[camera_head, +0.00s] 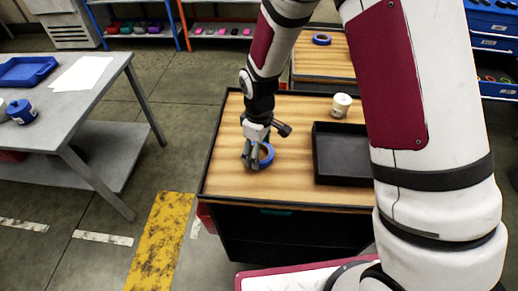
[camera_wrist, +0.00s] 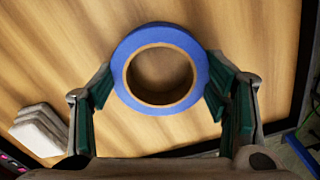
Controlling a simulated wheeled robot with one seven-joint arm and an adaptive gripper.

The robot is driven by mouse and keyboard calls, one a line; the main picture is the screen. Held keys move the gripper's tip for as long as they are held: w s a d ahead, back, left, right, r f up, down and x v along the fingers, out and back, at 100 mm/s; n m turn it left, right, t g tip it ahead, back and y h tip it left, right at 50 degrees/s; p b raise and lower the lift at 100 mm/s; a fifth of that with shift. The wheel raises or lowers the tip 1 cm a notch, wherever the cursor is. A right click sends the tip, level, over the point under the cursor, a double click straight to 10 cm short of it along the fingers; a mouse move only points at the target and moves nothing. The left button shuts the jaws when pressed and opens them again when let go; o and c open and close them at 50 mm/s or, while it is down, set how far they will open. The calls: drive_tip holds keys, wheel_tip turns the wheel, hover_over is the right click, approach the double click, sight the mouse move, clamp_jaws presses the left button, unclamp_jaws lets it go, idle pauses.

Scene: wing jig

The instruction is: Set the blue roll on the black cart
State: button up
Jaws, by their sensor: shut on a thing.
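The blue roll (camera_head: 267,154) is a ring of blue tape with a tan core; it also shows in the wrist view (camera_wrist: 160,68). My gripper (camera_head: 256,160) is shut on the roll, with one finger at each side of it in the wrist view (camera_wrist: 160,95). The roll is over the left part of the wooden top of the black cart (camera_head: 225,181). It is at or just above the wood; I cannot tell whether it touches. Part of the roll is hidden behind my fingers in the head view.
A black tray (camera_head: 343,178) and a white tub (camera_head: 341,105) stand on the cart to the right. Another blue roll (camera_head: 321,39) lies on a second cart behind. A grey table (camera_head: 70,120) is at the left. White stacked pieces (camera_wrist: 40,130) show in the wrist view.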

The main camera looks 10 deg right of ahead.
drive_tip(key=o, duration=1.2)
drive_tip(key=shift+f, duration=0.1)
drive_tip(key=shift+c, duration=0.2)
wheel_tip(320, 180, up, 13)
drive_tip(key=s+d+r+m+t, duration=0.2)
drive_tip(key=s+d+r+m, duration=0.45)
drive_tip(key=r, duration=0.65)
drive_tip(key=s+d+r+m+t, duration=0.1)
drive_tip(key=s+d+r+m, duration=0.1)
drive_tip(key=s, duration=0.5)
drive_tip(key=s+d+r+m+t, duration=0.2)
drive_tip(key=s+d+m, duration=0.1)
drive_tip(key=s+d, duration=0.2)
drive_tip(key=shift+s+d+r+b, duration=0.2)
drive_tip(key=shift+s+r+b, duration=0.2)
drive_tip(key=shift+s, duration=0.65)
